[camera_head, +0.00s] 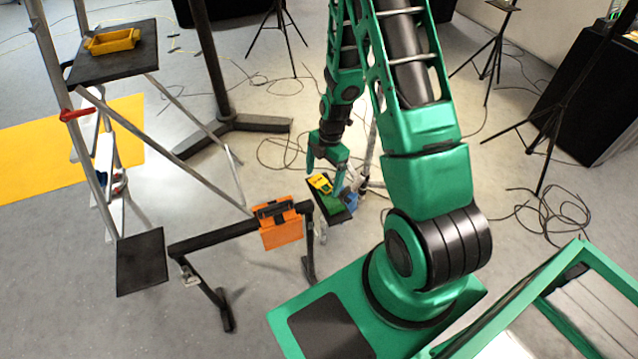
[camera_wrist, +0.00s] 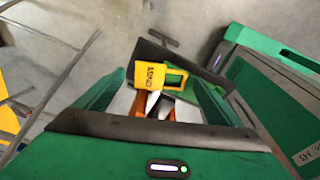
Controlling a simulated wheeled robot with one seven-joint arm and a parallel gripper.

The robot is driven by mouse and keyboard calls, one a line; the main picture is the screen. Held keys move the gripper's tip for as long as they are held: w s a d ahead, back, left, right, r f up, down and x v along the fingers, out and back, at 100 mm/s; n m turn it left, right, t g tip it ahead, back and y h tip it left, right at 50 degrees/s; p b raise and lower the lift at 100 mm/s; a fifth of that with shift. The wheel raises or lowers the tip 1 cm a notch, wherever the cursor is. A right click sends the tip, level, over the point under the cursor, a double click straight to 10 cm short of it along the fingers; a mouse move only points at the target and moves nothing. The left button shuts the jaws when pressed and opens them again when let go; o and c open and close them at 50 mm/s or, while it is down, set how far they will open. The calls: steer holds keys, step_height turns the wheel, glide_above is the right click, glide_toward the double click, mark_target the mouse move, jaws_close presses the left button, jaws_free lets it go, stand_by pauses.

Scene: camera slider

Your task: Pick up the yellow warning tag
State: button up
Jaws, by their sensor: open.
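The yellow warning tag (camera_wrist: 149,73) with dark lettering lies between my open fingers in the wrist view, beside a green thing with a yellow outline (camera_wrist: 177,79). In the head view the tag (camera_head: 319,183) shows as a small yellow patch on a small dark platform (camera_head: 347,214). My gripper (camera_head: 326,170) is just above that platform, pointing down. In the wrist view my gripper (camera_wrist: 158,80) is open, with one green finger on either side of the tag. I cannot tell the exact height left between fingertips and tag.
An orange case (camera_head: 281,232) hangs on a dark rail left of the platform. Orange-handled tools (camera_wrist: 138,104) lie below the tag in the wrist view. A ladder (camera_head: 75,115) with a yellow tray (camera_head: 111,41) stands at left. Tripods and cables surround the area.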

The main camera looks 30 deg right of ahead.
mark_target(323, 182)
steer(key=shift+c, duration=0.5)
steer(key=c, duration=1.1)
steer(key=shift+r, duration=0.1)
steer(key=shift+r, duration=0.6)
step_height(323, 182, up, 3)
steer(key=shift+f, duration=0.2)
steer(key=s+a+r, duration=0.1)
steer(key=a+r, duration=0.1)
steer(key=a, duration=0.1)
steer(key=s+a+r, duration=0.1)
steer(key=a+r, duration=0.1)
steer(key=a, duration=0.2)
steer(key=s+a+r, duration=0.2)
steer(key=a+r, duration=0.1)
steer(key=a, duration=0.1)
